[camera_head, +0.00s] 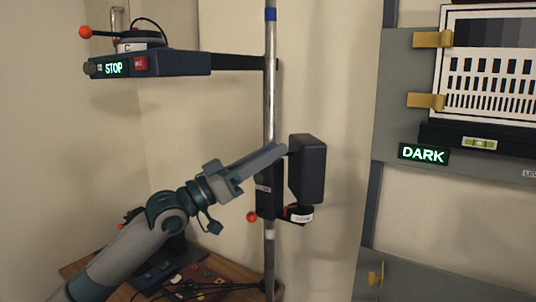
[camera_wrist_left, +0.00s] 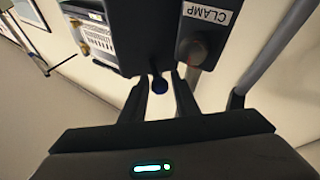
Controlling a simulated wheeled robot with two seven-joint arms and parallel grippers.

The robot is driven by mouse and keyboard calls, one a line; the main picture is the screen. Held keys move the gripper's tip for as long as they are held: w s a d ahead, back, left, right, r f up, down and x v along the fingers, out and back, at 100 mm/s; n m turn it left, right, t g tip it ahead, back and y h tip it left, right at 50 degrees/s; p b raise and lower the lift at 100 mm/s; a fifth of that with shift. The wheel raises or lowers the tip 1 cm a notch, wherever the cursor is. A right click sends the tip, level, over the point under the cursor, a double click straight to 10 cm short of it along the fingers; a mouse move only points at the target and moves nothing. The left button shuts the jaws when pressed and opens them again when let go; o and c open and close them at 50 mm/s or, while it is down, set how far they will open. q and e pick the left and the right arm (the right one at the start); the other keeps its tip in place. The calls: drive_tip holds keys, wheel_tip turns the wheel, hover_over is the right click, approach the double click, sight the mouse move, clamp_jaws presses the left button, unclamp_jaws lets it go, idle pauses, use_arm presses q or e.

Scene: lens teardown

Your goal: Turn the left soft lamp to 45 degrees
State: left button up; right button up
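The left soft lamp (camera_head: 308,168) is a dark box-shaped head beside an upright metal pole. A dark clamp block (camera_head: 266,190) with a small label sits between them. My left gripper (camera_head: 284,150) reaches from the left to the lamp's near side, over the top of the clamp block. The lamp's dark body (camera_wrist_left: 135,40) fills the top, beside a part labelled CLAMP (camera_wrist_left: 208,14). My right gripper is not in view.
The pole (camera_head: 269,110) stands close to the gripper. A shelf box (camera_head: 180,64) reading STOP is above, with an orange-red ball knob (camera_head: 85,32). A grey panel with a test chart (camera_head: 495,75) and a DARK display (camera_head: 423,154) stands right. A wooden table (camera_head: 240,294) is below.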

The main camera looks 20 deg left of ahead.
use_arm(q)
drive_tip(key=shift+o, duration=0.5)
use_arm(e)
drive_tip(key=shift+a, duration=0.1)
